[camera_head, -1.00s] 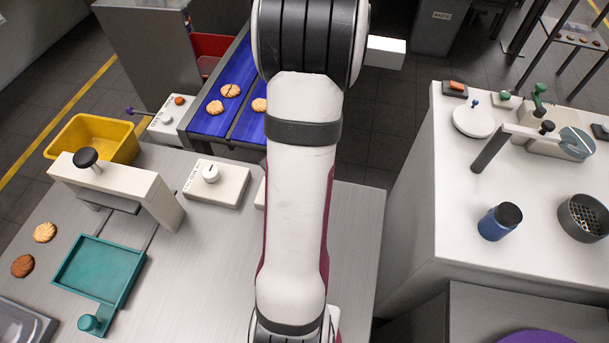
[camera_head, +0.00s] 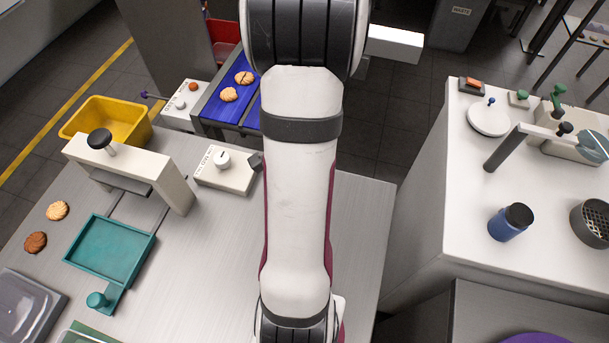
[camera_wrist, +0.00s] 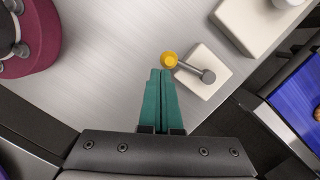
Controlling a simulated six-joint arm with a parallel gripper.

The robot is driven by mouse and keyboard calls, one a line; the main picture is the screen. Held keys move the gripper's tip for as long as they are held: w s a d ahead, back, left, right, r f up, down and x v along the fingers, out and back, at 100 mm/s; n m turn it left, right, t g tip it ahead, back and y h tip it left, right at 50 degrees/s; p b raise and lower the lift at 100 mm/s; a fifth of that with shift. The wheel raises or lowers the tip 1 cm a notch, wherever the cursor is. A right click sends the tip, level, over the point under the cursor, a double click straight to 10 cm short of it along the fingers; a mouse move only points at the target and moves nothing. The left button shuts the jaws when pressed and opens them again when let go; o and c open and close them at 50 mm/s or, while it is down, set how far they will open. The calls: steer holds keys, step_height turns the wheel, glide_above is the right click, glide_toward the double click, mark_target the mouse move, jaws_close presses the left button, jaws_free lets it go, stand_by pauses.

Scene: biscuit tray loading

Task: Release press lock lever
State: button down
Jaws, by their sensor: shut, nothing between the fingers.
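In the wrist view a lever with a yellow knob (camera_wrist: 169,58) and a grey arm (camera_wrist: 190,68) sits on a small white base (camera_wrist: 204,88). The arm runs from a grey pivot at right to the knob at left. My gripper (camera_wrist: 160,72) has two teal fingers, closed together with nothing between them. Their tips are just beside the knob; I cannot tell whether they touch it. In the head view my arm hides the gripper and this lever. The press (camera_head: 160,172) is a white bridge with a black knob, with a teal tray (camera_head: 85,240) in front of it.
A white dial box (camera_head: 225,178) stands right of the press. A yellow bin (camera_head: 80,122) is behind it, and two biscuits lie at left. A blue conveyor (camera_head: 217,107) carries biscuits. A white side counter (camera_head: 450,200) is at right. Bare worktop (camera_head: 210,260) lies in front.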

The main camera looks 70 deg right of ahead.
steer(key=shift+w+d, duration=0.1)
steer(key=shift+d, duration=0.55)
steer(key=s+r, duration=0.5)
steer(key=r, duration=0.6)
steer(key=shift+s+d+r, duration=0.25)
steer(key=shift+s, duration=0.1)
steer(key=shift+w, duration=0.1)
